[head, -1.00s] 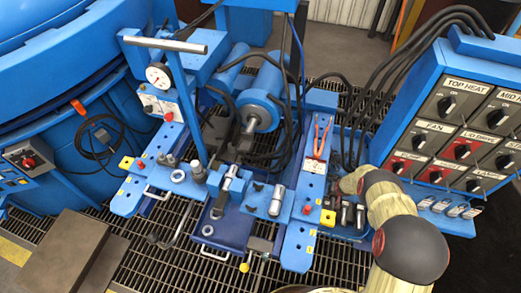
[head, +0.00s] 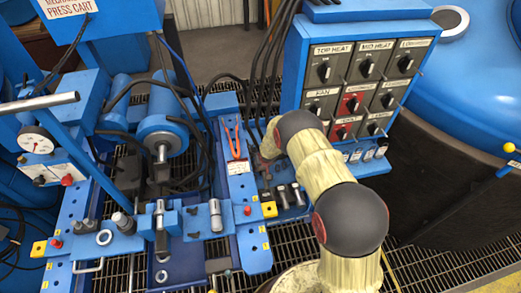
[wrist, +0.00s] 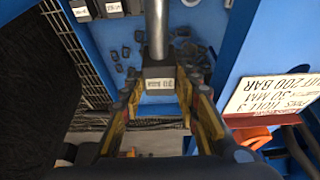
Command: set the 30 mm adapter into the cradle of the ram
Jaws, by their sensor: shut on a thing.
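In the wrist view my gripper (wrist: 162,108) is shut on the 30 mm adapter (wrist: 160,73), a dark block with a pale label and a grey steel shaft pointing up the picture. In the head view the gripper and adapter are hidden or too small to make out behind my arm. The ram is a blue cylinder (head: 160,128) with a steel rod (head: 162,161), left of my arm. In front of it are blue blocks with upright steel pieces (head: 215,213). I cannot tell which part is the cradle. The adapter is apart from the ram.
A tray (head: 291,214) holds several small steel parts beside my arm. Hoses (head: 262,70) hang behind, near the switch panel (head: 337,97). In the wrist view, a blue beam with a placard (wrist: 268,95) stands close on the right.

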